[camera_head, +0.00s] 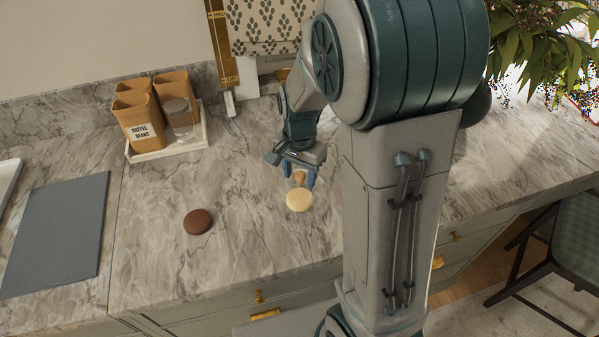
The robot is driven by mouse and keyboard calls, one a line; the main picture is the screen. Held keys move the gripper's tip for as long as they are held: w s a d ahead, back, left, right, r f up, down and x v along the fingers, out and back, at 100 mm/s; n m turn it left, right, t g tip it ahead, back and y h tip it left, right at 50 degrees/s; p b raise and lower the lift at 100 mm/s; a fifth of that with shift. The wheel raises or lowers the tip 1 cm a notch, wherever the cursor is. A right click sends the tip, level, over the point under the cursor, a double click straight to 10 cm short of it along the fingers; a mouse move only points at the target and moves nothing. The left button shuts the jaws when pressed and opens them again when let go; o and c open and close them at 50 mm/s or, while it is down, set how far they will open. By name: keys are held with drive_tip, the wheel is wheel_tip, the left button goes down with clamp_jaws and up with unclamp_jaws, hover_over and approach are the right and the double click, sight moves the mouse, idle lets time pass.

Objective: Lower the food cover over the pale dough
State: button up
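The pale dough (299,200) is a smooth cream-coloured round on the marble counter. A brown round (198,221) lies to its left. My gripper (299,178) points down just above and behind the pale dough, its blue-grey fingertips apart. A small tan knob-like piece (299,177) shows between the fingers. It may be the food cover's handle; no cover wall stands out clearly, so I cannot tell where its rim is or whether the fingers press on the knob.
A white tray (160,153) at the back left holds tan canisters (139,123) and a clear jar (181,116). A grey board (58,236) lies at the left. Counter around the brown round is clear. Plant foliage (545,40) hangs at the upper right.

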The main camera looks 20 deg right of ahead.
wheel_tip(320, 180, up, 14)
drive_tip(key=b, duration=0.1)
drive_tip(key=s+f+n+t, duration=0.2)
drive_tip(key=s+n, duration=0.7)
drive_tip(key=s, duration=0.5)
drive_tip(key=shift+s+f+t, duration=0.15)
drive_tip(key=shift+f+t, duration=0.2)
drive_tip(key=shift+t, duration=0.55)
